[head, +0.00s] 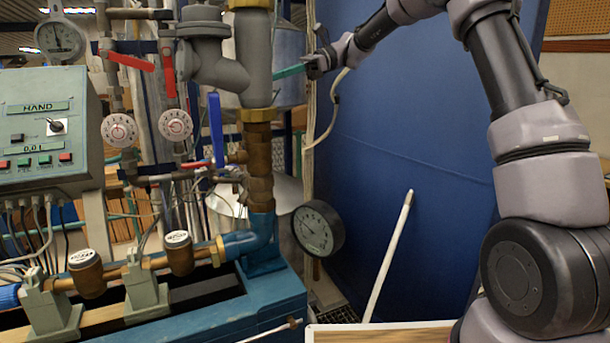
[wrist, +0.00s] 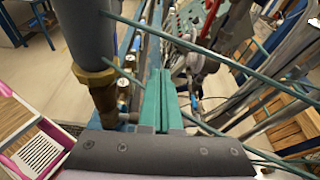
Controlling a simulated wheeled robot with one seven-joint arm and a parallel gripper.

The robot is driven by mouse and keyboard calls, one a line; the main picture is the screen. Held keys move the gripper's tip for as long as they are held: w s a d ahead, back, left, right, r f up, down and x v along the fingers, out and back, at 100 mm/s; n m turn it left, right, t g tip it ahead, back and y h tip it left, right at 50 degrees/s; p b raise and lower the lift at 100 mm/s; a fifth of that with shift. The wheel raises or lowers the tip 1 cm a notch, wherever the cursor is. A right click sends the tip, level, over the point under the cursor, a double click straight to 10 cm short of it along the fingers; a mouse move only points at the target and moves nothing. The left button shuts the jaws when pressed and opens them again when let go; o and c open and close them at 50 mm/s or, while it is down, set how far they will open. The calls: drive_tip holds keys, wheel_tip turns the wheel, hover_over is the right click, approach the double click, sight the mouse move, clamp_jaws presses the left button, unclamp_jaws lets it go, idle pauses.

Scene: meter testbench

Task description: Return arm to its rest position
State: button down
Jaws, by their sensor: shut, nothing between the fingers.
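My arm reaches up from the lower right of the head view, bends over at the top and ends in my gripper (head: 276,74) near the top middle. The teal fingers point left toward the thick grey vertical pipe (head: 253,60). In the wrist view the two teal fingers of my gripper (wrist: 158,75) lie side by side, closed and empty. The grey pipe with its brass fitting (wrist: 97,78) stands left of the fingers there. I cannot tell whether the fingertips touch anything.
A control box (head: 45,130) and dials (head: 119,130) stand at left. A blue lever (head: 216,130) and a round gauge (head: 318,229) sit below my gripper. A blue panel (head: 400,150) stands behind my arm. A white rod (head: 388,255) leans there. Thin teal rods (wrist: 215,60) cross the wrist view.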

drive_tip(key=s+d+f+n+t+h, duration=0.2)
drive_tip(key=s+d+n+t+h, duration=0.2)
drive_tip(key=s+d, duration=1)
drive_tip(key=s+d+f+n+t+h, duration=0.3)
drive_tip(key=s+d+t+h, duration=0.4)
drive_tip(key=s+d, duration=0.6)
drive_tip(key=d+n+t, duration=0.1)
drive_tip(key=d+t, duration=0.1)
drive_tip(key=d, duration=0.2)
drive_tip(key=shift+s+d+f, duration=0.15)
drive_tip(key=shift+s+f, duration=0.15)
drive_tip(key=shift+s, duration=0.1)
